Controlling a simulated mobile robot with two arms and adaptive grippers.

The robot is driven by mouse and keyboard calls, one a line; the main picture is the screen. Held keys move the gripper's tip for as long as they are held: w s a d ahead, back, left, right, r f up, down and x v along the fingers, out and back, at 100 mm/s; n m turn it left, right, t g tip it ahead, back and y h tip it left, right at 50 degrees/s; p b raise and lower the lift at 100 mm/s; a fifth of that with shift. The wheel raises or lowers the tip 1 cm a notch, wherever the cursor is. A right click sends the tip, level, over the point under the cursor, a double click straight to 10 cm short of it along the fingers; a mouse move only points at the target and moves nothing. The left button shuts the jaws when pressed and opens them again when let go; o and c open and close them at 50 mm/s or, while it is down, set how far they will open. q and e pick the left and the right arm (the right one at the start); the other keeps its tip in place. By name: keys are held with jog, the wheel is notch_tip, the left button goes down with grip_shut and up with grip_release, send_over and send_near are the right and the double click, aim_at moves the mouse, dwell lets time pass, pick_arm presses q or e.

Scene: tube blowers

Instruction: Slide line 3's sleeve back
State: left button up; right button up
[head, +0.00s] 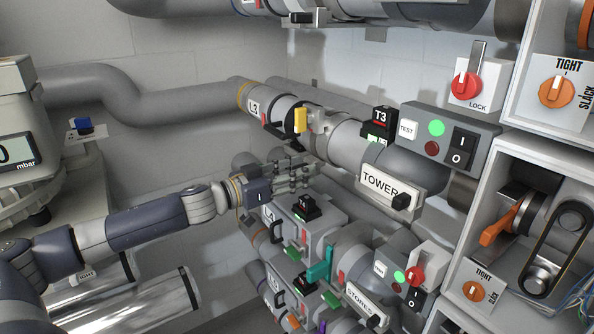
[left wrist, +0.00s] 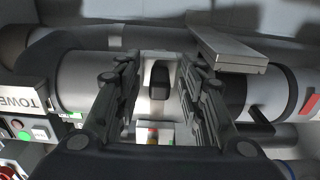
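Line 3's sleeve, a pale grey collar (head: 270,105) with a label and a black loop handle (head: 272,131), sits on the upper pipe in the head view. The handle also shows at the right in the left wrist view (left wrist: 262,119). My left gripper (head: 297,172) is below and in front of this pipe. In the left wrist view its fingers (left wrist: 158,82) are apart, with a black knob (left wrist: 158,77) on a pale band visible between them. I cannot tell if they touch anything. My right gripper is not in view.
The T3 box (head: 381,123), TOWER sign (head: 388,191) and button panel (head: 445,137) stand to the right. Lower lines with a T4-like box (head: 305,207) and a teal handle (head: 320,267) lie below my gripper. A metal plate (left wrist: 228,50) juts beside the fingers.

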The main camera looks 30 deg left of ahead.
pick_arm(q)
jog(key=shift+c, duration=0.3)
grip_shut()
jog(key=d, duration=0.1)
jog(key=s+d, duration=0.1)
jog(key=d, duration=0.1)
jog(key=s+d, duration=0.1)
jog(key=d, duration=0.1)
jog(key=shift+f+p, duration=0.1)
jog(key=shift+p, duration=0.2)
jog(key=shift+c, duration=1.8)
grip_release()
jog(key=o, duration=0.4)
jog(key=shift+s, duration=0.1)
jog(key=shift+d, duration=0.15)
